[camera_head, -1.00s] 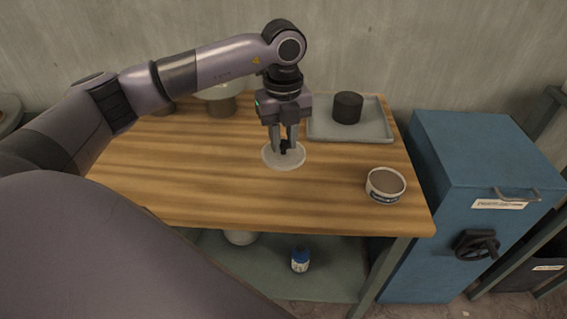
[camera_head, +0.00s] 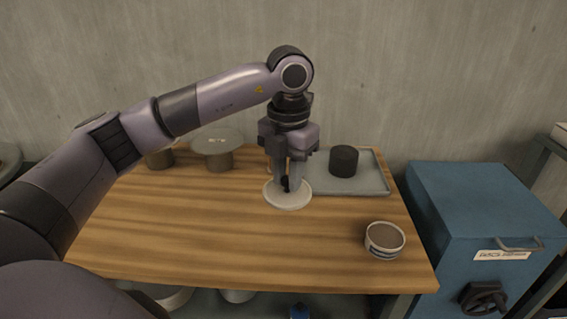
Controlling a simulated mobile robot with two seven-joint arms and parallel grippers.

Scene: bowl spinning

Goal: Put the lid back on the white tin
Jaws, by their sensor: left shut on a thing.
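The white tin (camera_head: 384,253) stands upright and open near the right front edge of the wooden table, with a brownish inside showing. The round white lid (camera_head: 288,204) is left of the tin and farther back, flat and level, with a dark knob in its middle. My left gripper (camera_head: 286,186) points straight down over the lid, its fingers shut on the knob. I cannot tell whether the lid touches the table or is just above it. My right gripper is not in view.
A grey tray (camera_head: 372,181) with a dark cylinder (camera_head: 343,161) lies at the back right. A wide-topped pale object (camera_head: 217,148) and a smaller brownish tin (camera_head: 160,159) stand at the back left. A blue cabinet (camera_head: 480,220) stands right of the table. The front middle tabletop is clear (camera_head: 230,249).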

